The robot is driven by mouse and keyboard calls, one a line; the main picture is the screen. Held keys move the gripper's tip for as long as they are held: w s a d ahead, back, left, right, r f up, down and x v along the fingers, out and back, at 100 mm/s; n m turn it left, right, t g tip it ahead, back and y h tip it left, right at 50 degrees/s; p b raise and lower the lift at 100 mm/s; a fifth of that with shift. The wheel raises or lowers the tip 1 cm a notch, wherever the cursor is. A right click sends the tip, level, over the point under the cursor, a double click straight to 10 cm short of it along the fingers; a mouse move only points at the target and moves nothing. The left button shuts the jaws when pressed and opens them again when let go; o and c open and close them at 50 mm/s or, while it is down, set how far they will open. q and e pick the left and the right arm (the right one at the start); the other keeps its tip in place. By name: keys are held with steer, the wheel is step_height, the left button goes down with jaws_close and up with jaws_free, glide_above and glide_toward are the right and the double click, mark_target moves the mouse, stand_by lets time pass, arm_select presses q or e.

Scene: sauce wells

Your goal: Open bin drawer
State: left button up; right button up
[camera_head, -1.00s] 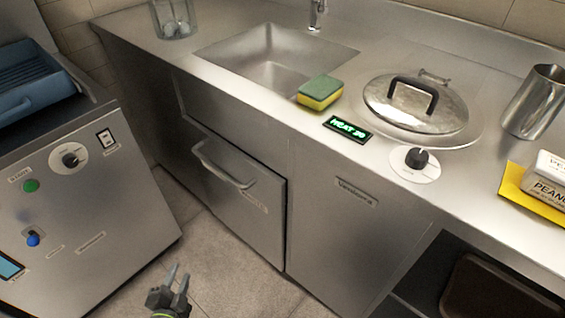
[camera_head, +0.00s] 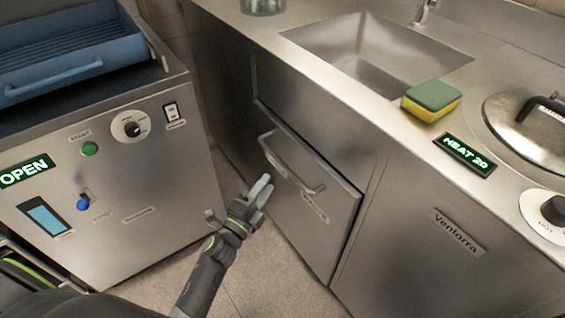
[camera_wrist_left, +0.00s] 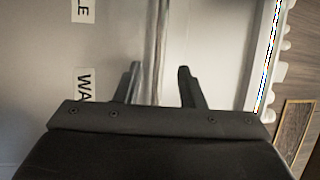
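The bin drawer (camera_head: 310,228) is a steel front with a bar handle (camera_head: 290,168) and a small label, set low in the counter under the sink. Its front looks closed or nearly so. My left gripper (camera_head: 262,189) is just in front of the drawer, close to the handle's near side. In the left wrist view my left gripper (camera_wrist_left: 158,85) has its fingers apart, with the upright-looking handle bar (camera_wrist_left: 161,45) lined up between them. I cannot tell whether they touch it. My right gripper is not in view.
A steel machine (camera_head: 110,210) with knobs, an "OPEN" display and a blue tray (camera_head: 75,60) stands left of the drawer. A narrow strip of floor (camera_head: 240,275) lies between. Above are the sink (camera_head: 375,50), sponge (camera_head: 432,98) and pot lid (camera_head: 540,130).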

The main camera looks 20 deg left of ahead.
mark_target(282, 162)
arm_select(q)
steer(key=x, duration=0.8)
steer(key=shift+w+d+r+b, duration=0.1)
steer(key=shift+w+b, duration=0.25)
steer(key=shift+w, duration=0.05)
steer(key=shift+c, duration=0.3)
jaws_close()
